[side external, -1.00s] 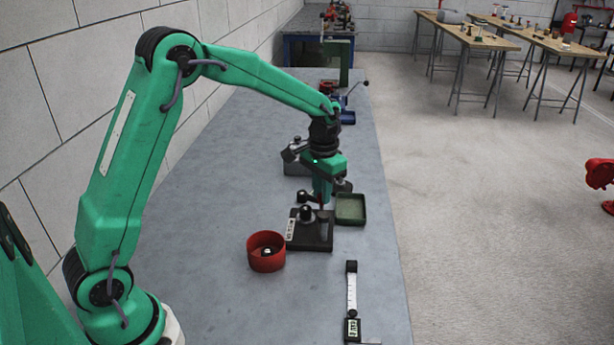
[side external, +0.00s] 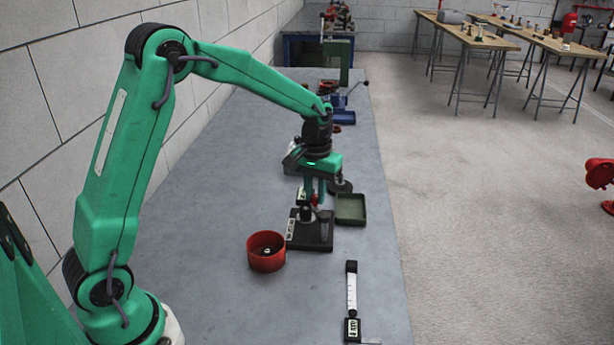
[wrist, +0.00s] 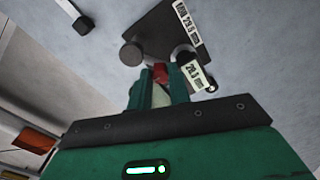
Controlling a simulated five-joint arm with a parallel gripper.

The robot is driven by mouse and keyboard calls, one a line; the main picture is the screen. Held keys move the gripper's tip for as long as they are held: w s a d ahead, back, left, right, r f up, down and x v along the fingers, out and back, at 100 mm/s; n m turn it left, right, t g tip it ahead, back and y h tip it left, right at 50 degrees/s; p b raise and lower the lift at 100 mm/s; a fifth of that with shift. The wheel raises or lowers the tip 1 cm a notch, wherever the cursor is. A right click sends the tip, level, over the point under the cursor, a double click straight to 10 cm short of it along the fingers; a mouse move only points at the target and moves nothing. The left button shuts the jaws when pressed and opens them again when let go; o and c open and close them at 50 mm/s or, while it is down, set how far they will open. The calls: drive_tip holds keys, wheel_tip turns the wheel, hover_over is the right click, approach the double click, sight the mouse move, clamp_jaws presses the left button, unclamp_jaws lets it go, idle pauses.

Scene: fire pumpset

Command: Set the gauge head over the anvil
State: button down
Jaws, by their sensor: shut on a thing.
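A dark base plate (side external: 300,241) stands on the bench with a label (wrist: 187,22) on one edge. A short grey cylinder (side external: 326,229) rises from its right part; its round top shows at left in the wrist view (wrist: 132,53). A dark post (side external: 306,214) stands at its left part. I cannot tell which is the anvil. The gauge head (wrist: 197,75), with a white 29.0 mm readout, is beside the dark post in the wrist view. My gripper (wrist: 160,88) is above the plate, shut on a red part (wrist: 160,72) that seems to belong to the gauge head.
A red round bowl (side external: 266,252) with a small piece inside stands left of the plate. A green tray (side external: 350,209) is close on the right. A measuring tool with a scale (side external: 352,300) lies in front. Grey and blue equipment stands farther back.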

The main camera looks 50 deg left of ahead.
sight(315, 197)
drive_tip(key=shift+r, duration=0.15)
drive_tip(key=c, duration=1.3)
unclamp_jaws()
wheel_tip(315, 197, up, 7)
drive_tip(key=shift+r, duration=0.35)
